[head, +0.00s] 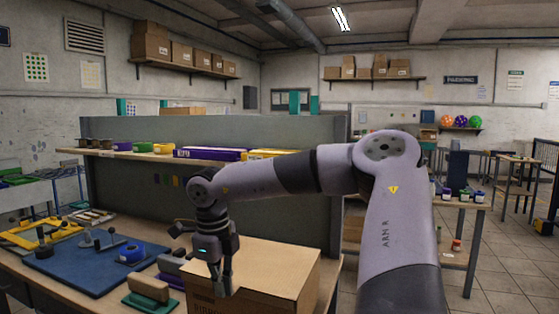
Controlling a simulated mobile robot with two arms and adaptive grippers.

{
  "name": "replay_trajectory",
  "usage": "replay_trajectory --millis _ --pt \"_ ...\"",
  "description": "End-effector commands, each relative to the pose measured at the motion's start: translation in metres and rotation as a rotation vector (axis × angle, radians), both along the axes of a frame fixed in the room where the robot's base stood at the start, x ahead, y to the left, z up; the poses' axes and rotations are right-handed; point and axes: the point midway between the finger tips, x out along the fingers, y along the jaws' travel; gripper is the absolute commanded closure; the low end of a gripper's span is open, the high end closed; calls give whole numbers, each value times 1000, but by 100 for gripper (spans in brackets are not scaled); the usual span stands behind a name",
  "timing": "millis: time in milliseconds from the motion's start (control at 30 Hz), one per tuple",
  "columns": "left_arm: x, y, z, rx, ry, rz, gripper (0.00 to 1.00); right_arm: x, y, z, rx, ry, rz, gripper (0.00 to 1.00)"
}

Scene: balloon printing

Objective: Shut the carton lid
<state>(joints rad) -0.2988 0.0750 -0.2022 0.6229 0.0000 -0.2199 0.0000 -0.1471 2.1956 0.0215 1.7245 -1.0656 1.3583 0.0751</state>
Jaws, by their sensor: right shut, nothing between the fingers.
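A brown cardboard carton (285,262) stands on the workbench at the lower middle. Its top looks flat, with the upper panel lying level across it; I see no flap standing up. Dark print shows on its front face, partly cut off by the picture's lower edge. My right gripper (224,287) points down at the carton's left front part, its fingers shut and empty. It covers part of the top and front edge. I cannot tell whether the fingertips touch the cardboard. My left gripper is not in view.
A grey-green partition (290,130) with a shelf stands behind. Tiled floor (500,280) is open at right.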

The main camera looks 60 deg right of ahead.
Motion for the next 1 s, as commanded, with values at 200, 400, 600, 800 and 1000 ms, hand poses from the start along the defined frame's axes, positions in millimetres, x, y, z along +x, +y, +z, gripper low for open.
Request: replay_trajectory --millis 200,400,600,800,1000 --pt "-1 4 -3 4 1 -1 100 0 0 -4 -1 1 -1 100" --pt "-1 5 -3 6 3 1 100 0 0 -4 -1 1 -1 100" --pt "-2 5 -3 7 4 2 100 0 -1 -4 -1 1 -1 100" --pt "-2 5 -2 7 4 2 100 0 -8 -6 0 1 -2 100" --pt "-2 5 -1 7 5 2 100 1 -15 -8 0 1 -2 100"
